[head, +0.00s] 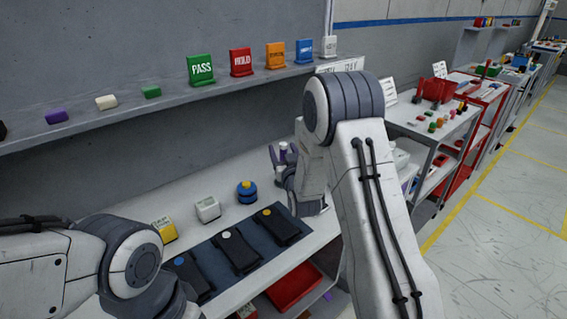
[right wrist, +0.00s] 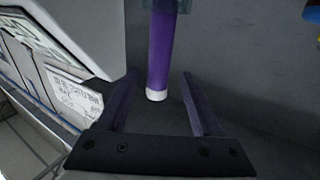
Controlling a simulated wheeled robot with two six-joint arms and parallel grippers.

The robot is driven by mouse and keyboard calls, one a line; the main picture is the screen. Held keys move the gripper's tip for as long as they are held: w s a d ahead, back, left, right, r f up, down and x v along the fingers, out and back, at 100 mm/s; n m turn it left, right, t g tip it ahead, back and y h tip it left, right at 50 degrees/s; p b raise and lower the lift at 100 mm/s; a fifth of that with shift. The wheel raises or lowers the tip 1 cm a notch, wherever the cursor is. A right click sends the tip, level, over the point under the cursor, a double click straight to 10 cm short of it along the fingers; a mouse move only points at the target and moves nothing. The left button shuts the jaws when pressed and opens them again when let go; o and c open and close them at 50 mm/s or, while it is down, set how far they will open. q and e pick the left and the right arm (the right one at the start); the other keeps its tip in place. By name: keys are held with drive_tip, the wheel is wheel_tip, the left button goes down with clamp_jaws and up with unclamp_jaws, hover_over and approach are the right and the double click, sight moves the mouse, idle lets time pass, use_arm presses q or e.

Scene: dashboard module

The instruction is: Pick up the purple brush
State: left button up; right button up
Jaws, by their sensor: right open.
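The purple brush (right wrist: 160,48) shows in the right wrist view as a straight purple handle with a white end. My right gripper (right wrist: 160,76) is open, with one finger on each side of the handle's white end. I see gaps between handle and fingers. In the head view my right gripper (head: 282,155) is above the back of the workbench, small and partly behind my forearm; the brush is hard to make out there. My left arm shows at lower left, but its gripper is not in view.
The bench holds a dark mat (head: 224,248) with black pieces, a yellow block (head: 163,231), a white block (head: 208,209) and a blue-and-yellow button (head: 247,191). The wall shelf (head: 130,111) carries small blocks and coloured signs. A red bin (head: 294,288) sits below.

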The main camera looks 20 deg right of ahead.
drive_tip(key=w, duration=0.2)
drive_tip(key=w+p, duration=0.1)
drive_tip(key=w, duration=0.1)
drive_tip(key=shift+d, duration=0.35)
clamp_jaws()
